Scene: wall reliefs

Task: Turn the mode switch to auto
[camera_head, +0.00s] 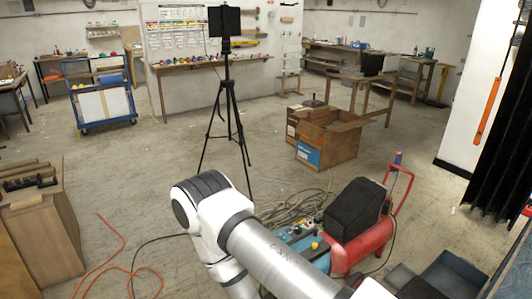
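I cannot make out a mode switch in this view. A teal device (304,247) with a yellow knob-like part on top sits on the floor just behind my arm, and its lower part is hidden by the arm. It is too small to tell whether it carries any switch. One of my arms, white and silver, fills the lower middle, with its bend near the centre. Neither of my grippers shows.
A red compressor (361,245) with a black top stands at the lower right, beside coiled cables (295,208). A black tripod (229,110) and open cardboard boxes (330,137) stand farther back. A wooden cabinet (45,235) is at left. Orange hose (112,262) crosses the floor.

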